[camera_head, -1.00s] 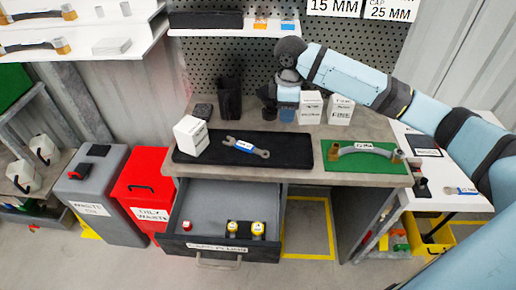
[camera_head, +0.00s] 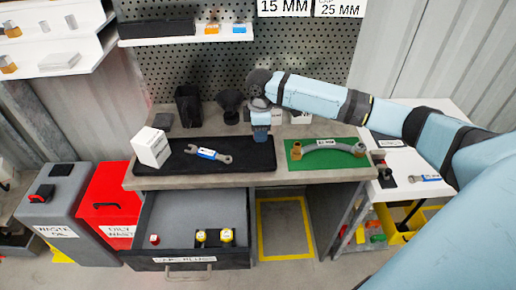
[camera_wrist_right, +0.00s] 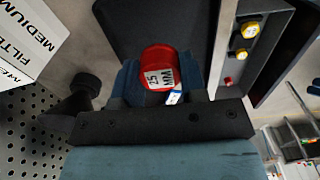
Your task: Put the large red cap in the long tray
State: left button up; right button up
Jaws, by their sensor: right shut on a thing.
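The large red cap (camera_wrist_right: 158,58), marked 25 MM, is held between the blue fingers of my right gripper (camera_wrist_right: 160,80) in the right wrist view. In the head view my right gripper (camera_head: 261,135) points down at the back right end of the long black tray (camera_head: 240,160) on the bench. The cap is hidden there by the fingers. The tray's dark surface (camera_wrist_right: 130,25) also shows beyond the cap in the wrist view. I cannot tell the exact gap between cap and tray. My left gripper is not in view.
A wrench (camera_head: 207,154) and a white box (camera_head: 151,147) are on the tray. A green mat (camera_head: 330,163) with a hose lies to the right. White boxes (camera_head: 300,117) stand behind my gripper. The open drawer (camera_head: 190,215) below holds a small red cap (camera_head: 154,239) and yellow caps (camera_head: 227,235).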

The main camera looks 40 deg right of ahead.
aim_at(260, 154)
notch_tip(260, 154, down, 8)
jog(key=shift+r, duration=0.25)
jog(key=o, duration=0.9)
jog(key=shift+f, duration=0.1)
notch_tip(260, 154, up, 12)
jog(key=shift+r, duration=0.2)
dwell(0.4)
